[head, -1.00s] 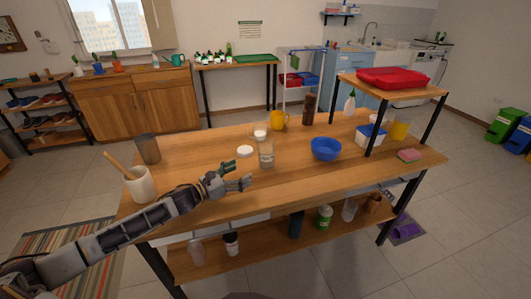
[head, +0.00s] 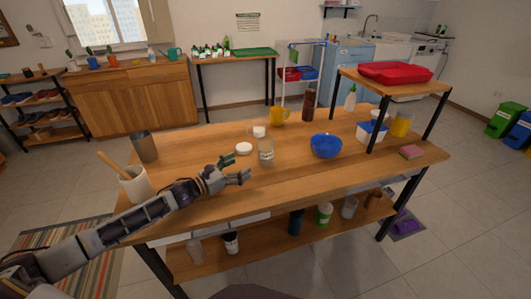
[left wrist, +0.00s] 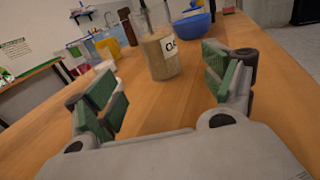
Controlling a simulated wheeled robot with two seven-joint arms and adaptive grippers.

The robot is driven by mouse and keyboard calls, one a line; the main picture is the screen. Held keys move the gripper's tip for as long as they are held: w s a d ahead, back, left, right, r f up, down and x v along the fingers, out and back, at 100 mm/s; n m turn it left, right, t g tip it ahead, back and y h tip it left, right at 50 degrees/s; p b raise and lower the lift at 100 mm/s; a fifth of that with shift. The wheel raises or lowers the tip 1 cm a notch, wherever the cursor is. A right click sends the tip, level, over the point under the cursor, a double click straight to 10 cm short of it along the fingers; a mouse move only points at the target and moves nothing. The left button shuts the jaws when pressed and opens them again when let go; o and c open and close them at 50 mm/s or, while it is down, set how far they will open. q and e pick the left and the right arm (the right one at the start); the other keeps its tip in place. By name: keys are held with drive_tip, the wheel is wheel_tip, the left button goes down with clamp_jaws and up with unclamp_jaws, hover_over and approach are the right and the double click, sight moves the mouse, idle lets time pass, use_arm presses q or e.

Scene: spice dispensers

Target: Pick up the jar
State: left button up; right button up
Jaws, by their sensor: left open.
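A clear glass jar (head: 266,150) stands upright on the wooden table (head: 200,165) in the head view. In the left wrist view the jar (left wrist: 158,52) holds a light brown filling and bears a white label; a dark, thin thing shows at its top. My left gripper (head: 236,171) is open and empty, just in front of the jar and to its left. In the left wrist view its green-padded fingers (left wrist: 165,88) are spread apart, with the jar beyond them, roughly in line with the gap. My right gripper is not in view.
A white lid (head: 244,148) lies left of the jar. A blue bowl (head: 326,146) stands to its right. Behind are a yellow mug (head: 277,116) and a brown bottle (head: 309,104). A white crock (head: 136,186) stands beside my left arm.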

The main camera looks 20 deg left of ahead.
sight(259, 155)
use_arm(q)
drive_tip(key=shift+w+d, duration=0.1)
drive_tip(key=shift+x, duration=3.65)
drive_tip(key=shift+w+d, duration=0.25)
drive_tip(key=shift+w, duration=0.1)
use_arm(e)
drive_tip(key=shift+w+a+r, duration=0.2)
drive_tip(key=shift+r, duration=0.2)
use_arm(q)
drive_tip(key=shift+w+d, duration=0.1)
drive_tip(key=shift+w+d, duration=0.2)
drive_tip(key=shift+w, duration=0.15)
drive_tip(key=shift+b+x, duration=0.3)
drive_tip(key=shift+x, duration=1.75)
drive_tip(key=shift+f, duration=0.15)
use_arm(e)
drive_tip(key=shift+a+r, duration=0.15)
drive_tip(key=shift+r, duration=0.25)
